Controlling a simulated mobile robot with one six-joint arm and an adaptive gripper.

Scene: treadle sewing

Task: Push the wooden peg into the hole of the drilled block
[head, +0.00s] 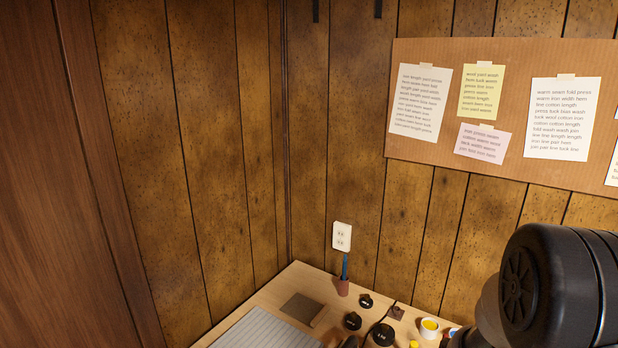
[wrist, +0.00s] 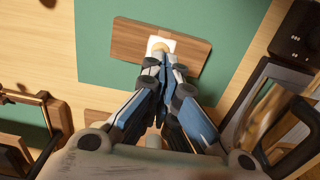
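In the wrist view the drilled block (wrist: 130,40) is a flat brown wooden piece with a white square on its top, lying on a green mat (wrist: 92,65). A pale, rounded wooden end, which looks like the wooden peg (wrist: 159,44), shows over the white square. My gripper (wrist: 163,63) points at this spot, with its fingers drawn close together and their tips at the peg. It appears shut on the peg. The fingers hide most of the peg and the hole, so I cannot tell how deep the peg sits. The head view shows neither block nor peg.
A black device (wrist: 296,35) and a dark-framed tray (wrist: 262,90) lie to the right in the wrist view. A wooden frame (wrist: 45,105) stands at left. In the head view, a table (head: 285,290) holds black knobs, a yellow-topped cup (head: 430,327) and a grey ribbed panel (head: 265,328).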

